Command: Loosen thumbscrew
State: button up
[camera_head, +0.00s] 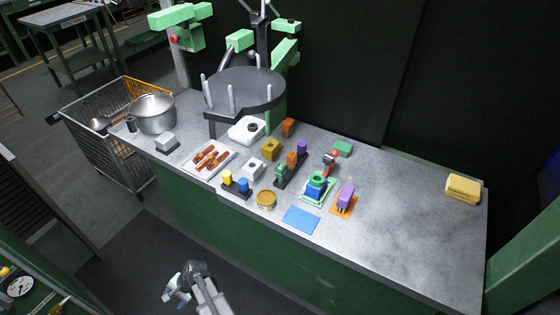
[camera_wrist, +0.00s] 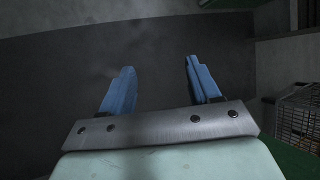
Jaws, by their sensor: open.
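My gripper (camera_wrist: 158,82) is open and empty, with its two blue fingers spread apart over dark floor in the wrist view. In the head view my gripper (camera_head: 178,284) is low, in front of the green workbench and well apart from the things on it. I cannot make out a thumbscrew for certain. A small fixture with a red part (camera_head: 332,156) stands on the bench behind a green and blue piece (camera_head: 316,185). A red knob (camera_head: 174,39) also shows on a green machine at the back left.
The grey bench top (camera_head: 410,222) is bare at right except for a yellow block (camera_head: 462,188). Several coloured blocks, a tray (camera_head: 187,166) and a round dark rack (camera_head: 245,90) crowd its left. A pot (camera_head: 152,115) stands at the left end, near a wire cart (camera_head: 108,150).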

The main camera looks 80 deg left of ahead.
jog(key=s+a+r+m+g, duration=0.1)
jog(key=s+a+r, duration=0.2)
jog(key=r, duration=0.3)
jog(key=s+a+r+m+g, duration=0.1)
jog(key=s+a+r, duration=0.1)
jog(key=a+r, duration=0.25)
jog(key=a+r+m+g+h, duration=0.25)
jog(key=a+r, duration=0.25)
jog(key=r, duration=1.2)
jog(key=a+r+m+g+h, duration=0.1)
jog(key=a+r+g, duration=0.35)
jog(key=r, duration=1.35)
jog(key=w+a+r+g+y, duration=0.1)
jog(key=w+a+r+y, duration=0.15)
jog(key=w, duration=1.05)
jog(key=w+a+r+g+y, duration=0.15)
jog(key=w+r, duration=0.25)
jog(key=w, duration=0.9)
jog(key=w+a+r+y, duration=0.2)
jog(key=w+r+y, duration=0.1)
jog(key=w, duration=0.9)
notch_tip(320, 180, up, 7)
jog(key=t+h, duration=0.3)
jog(key=t, duration=1.6)
send_over(328, 157)
jog(key=shift+m+g, duration=0.25)
jog(key=shift+m, duration=0.2)
notch_tip(328, 157, down, 13)
jog(key=shift+f, duration=0.2)
